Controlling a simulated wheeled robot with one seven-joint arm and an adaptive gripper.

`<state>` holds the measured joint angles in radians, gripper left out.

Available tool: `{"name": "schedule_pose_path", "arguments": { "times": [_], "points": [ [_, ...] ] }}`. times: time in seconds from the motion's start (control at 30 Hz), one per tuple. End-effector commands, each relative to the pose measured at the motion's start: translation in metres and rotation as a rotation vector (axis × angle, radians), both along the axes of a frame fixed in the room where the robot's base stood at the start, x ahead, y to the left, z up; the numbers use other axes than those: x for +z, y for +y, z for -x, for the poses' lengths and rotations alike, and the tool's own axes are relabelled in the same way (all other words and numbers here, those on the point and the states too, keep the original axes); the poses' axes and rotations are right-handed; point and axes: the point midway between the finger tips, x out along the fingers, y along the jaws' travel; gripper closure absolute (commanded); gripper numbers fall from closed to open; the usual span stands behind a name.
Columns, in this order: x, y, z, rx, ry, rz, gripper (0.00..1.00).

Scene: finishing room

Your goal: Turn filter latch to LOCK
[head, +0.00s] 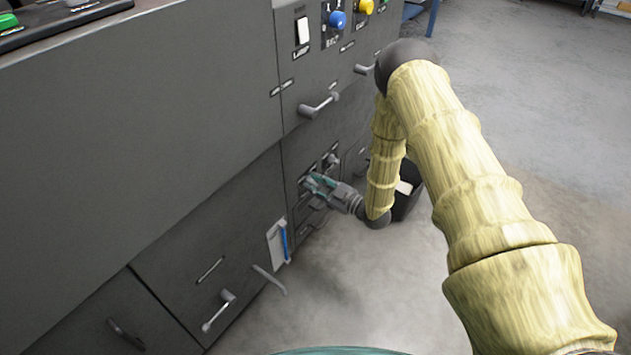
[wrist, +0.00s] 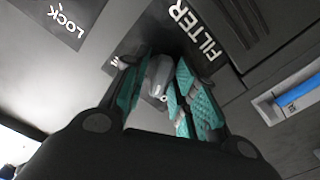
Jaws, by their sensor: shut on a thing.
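The filter latch (wrist: 160,70) is a grey handle on a dark plate with a white FILTER label (wrist: 190,30), seen in the wrist view. A LOCK label (wrist: 67,20) is on the panel at the upper left of that view, apart from the latch. My gripper (wrist: 157,88) has its teal-padded fingers on either side of the handle and is shut on it. In the head view, my gripper (head: 312,182) is at the low front of the grey cabinet and hides most of the latch.
A similar small knob (head: 332,159) is just beyond my gripper. A bar handle (head: 318,106) juts out above it. A pale holder with a blue item (head: 285,242) hangs nearer on the cabinet. A dark bin (head: 408,200) stands behind my forearm. The floor to the right is open.

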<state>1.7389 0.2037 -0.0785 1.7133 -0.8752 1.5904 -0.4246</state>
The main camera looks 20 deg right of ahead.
Motion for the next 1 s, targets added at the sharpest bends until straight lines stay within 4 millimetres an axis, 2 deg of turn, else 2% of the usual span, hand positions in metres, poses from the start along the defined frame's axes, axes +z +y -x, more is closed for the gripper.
{"name": "schedule_pose_path", "arguments": {
  "times": [0.4,1.0],
  "points": [
    [-0.0003,0.0012,0.0012,0.001,-0.158,0.206,0.96],
    [-0.0013,0.0012,0.0013,0.002,-0.203,0.262,0.96]
  ]
}}
